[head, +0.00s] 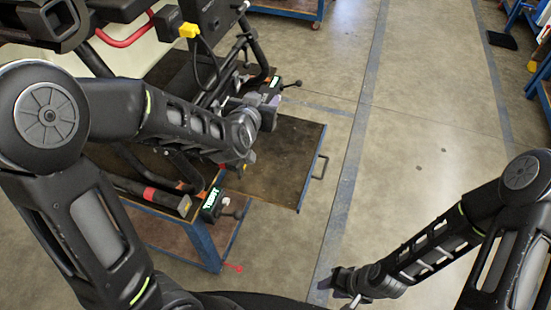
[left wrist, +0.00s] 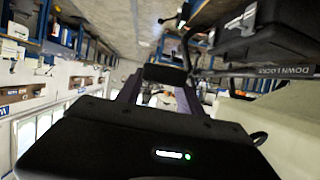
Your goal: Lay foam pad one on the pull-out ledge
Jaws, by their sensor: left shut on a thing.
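The pull-out ledge (head: 290,150) is a brown board with a dark edge and a bar handle on its right side; its visible top is bare. My left gripper (head: 262,104) is over the ledge's far left part, beside the machine frame. In the left wrist view its fingers (left wrist: 160,95) reach away and are shut on a dark block (left wrist: 166,73), which looks like a foam pad; I cannot read which one. In the head view the block is hard to make out. My right gripper (head: 345,283) is low at the bottom right, away from the ledge; its jaws are unclear.
Clamps with green labels stand at the near corner (head: 212,204) and far side (head: 272,86) of the ledge. The drone's black tubes and a yellow plug (head: 189,30) crowd the left. A blue-legged bench (head: 203,245) stands below.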

